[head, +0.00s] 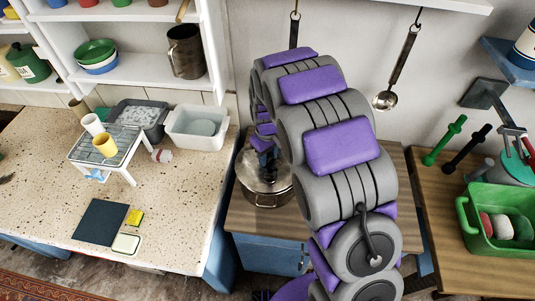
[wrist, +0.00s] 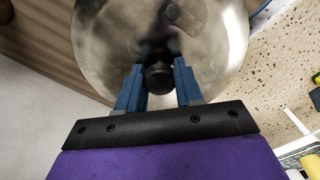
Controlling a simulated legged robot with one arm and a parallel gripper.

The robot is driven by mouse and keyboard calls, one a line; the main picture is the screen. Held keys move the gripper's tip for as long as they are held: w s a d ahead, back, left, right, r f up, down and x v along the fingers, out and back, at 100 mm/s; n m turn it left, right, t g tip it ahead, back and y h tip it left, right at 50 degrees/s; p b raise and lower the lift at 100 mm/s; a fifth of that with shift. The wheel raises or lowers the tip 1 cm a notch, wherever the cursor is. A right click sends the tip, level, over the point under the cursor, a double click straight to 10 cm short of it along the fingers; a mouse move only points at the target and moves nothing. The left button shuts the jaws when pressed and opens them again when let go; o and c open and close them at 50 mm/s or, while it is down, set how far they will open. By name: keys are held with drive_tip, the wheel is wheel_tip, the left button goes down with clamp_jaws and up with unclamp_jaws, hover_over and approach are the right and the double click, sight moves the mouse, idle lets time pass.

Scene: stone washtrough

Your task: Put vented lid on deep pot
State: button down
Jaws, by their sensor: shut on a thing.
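The vented lid (wrist: 105,45) is a round, shiny metal disc that fills the top of the wrist view. Its dark knob (wrist: 158,80) sits between the blue fingers of my gripper (wrist: 158,84), which are shut on it. In the head view, the lid (head: 254,178) shows over the steel deep pot (head: 268,199), partly behind my arm. It looks roughly level and lined up with the pot's rim. I cannot tell whether it rests on the rim or hangs just above it. The lid's vent is not clear, and the inside of the pot is hidden.
The pot stands on a brown wooden counter (head: 265,222). To the left, a speckled worktop (head: 50,190) holds a wire rack (head: 105,150) and a white tub (head: 198,128). A ladle (head: 386,98) hangs behind. A green basket (head: 475,230) stands on the right.

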drive_tip(key=shift+d, duration=0.15)
drive_tip(key=shift+d+f+p, duration=0.1)
drive_tip(key=shift+f+p, duration=0.25)
drive_tip(key=shift+f, duration=0.3)
idle(1.6)
drive_tip(key=c, duration=0.7)
unclamp_jaws()
drive_tip(key=shift+o, duration=0.6)
drive_tip(key=o, duration=0.4)
drive_tip(key=shift+r+p, duration=1.2)
drive_tip(key=shift+r, duration=2.3)
